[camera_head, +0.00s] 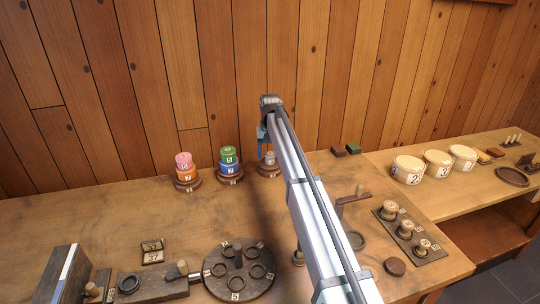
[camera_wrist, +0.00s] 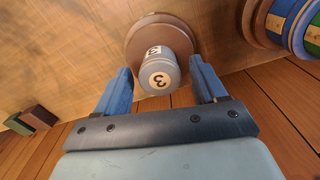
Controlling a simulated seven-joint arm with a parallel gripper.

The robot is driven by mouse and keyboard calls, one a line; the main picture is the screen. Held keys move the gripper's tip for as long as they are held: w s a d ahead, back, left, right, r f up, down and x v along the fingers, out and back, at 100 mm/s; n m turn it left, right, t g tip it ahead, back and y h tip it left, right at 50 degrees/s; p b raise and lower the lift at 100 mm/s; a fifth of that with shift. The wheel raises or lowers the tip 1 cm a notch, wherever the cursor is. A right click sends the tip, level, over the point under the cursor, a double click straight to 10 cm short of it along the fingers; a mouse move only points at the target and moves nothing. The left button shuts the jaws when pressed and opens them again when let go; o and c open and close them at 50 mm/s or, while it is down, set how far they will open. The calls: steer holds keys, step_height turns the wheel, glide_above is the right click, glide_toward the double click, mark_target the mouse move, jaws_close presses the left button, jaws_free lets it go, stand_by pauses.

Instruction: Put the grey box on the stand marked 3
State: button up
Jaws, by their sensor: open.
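The left stand (camera_head: 187,185) bears orange and pink pieces; the middle stand (camera_head: 229,179) bears blue and green ones.
A round dark tray (camera_head: 237,291) with ring recesses lies at the front. A dark board (camera_head: 413,236) with knobbed pieces lies at right. White round tubs (camera_head: 408,170) stand on the right table. Small red and green blocks (camera_head: 345,150) lie near the wall. My arm hides the middle.

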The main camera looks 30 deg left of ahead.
mark_target(270, 153)
step_height(270, 153, up, 12)
steer(key=shift+f, duration=0.25)
steer(key=shift+d, duration=0.1)
stand_by(0.5)
